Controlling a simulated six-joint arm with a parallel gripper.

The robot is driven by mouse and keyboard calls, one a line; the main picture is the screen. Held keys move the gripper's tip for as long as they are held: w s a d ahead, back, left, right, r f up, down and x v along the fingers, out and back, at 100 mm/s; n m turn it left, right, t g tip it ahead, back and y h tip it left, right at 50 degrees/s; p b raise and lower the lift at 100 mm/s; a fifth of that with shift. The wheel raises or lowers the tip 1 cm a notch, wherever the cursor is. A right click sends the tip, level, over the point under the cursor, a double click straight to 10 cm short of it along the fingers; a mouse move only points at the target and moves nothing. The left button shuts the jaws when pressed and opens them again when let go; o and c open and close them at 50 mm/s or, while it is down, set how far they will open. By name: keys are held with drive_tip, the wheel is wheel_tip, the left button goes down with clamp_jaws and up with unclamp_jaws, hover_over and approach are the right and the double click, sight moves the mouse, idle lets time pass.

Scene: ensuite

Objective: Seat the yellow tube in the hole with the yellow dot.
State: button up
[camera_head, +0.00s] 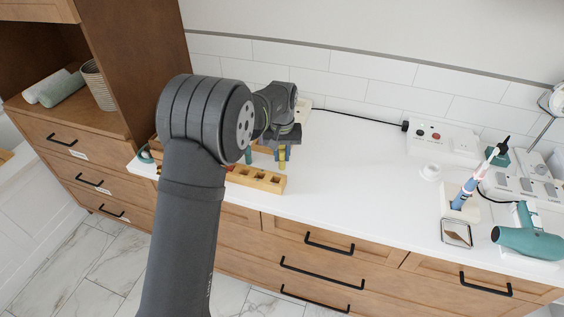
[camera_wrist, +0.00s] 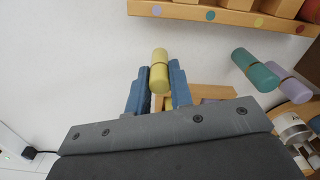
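The yellow tube (camera_wrist: 159,68) is between the two blue fingers of my gripper (camera_wrist: 160,82) in the wrist view, with a finger against each side. Its end sticks out past the fingertips. In the head view the yellow tube (camera_head: 282,158) hangs below my gripper (camera_head: 283,151), just behind the wooden hole block (camera_head: 262,181). The block's dotted edge (camera_wrist: 235,19) crosses the top of the wrist view, apart from the tube. The hole by the yellow dot is not clearly visible.
A teal tube (camera_wrist: 255,69) and a lilac tube (camera_wrist: 288,82) are on the right in the wrist view. A wooden piece (camera_wrist: 205,92) is partly hidden behind my gripper. The white counter (camera_head: 350,170) is clear right of the block; a hair dryer (camera_head: 528,235) lies far right.

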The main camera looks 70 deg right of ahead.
sight(282, 152)
clamp_jaws()
drive_tip(key=shift+r, duration=0.15)
drive_tip(key=shift+r, duration=0.25)
wheel_tip(282, 152, up, 4)
drive_tip(key=shift+f, duration=0.2)
drive_tip(key=s+a+r, duration=0.5)
drive_tip(key=s+r, duration=0.1)
drive_tip(key=s, duration=0.4)
drive_tip(key=w+a+r, duration=0.1)
drive_tip(key=w+a, duration=0.5)
drive_tip(key=w, duration=0.3)
drive_tip(key=shift+w+d+f, duration=0.5)
drive_tip(key=shift+w+f, duration=1.2)
drive_tip(key=shift+f, duration=0.05)
drive_tip(key=shift+w+d+f, duration=0.45)
drive_tip(key=shift+w+f, duration=1.3)
drive_tip(key=shift+w+d+f, duration=0.5)
drive_tip(key=shift+w+f, duration=1.2)
drive_tip(key=shift+f, duration=0.05)
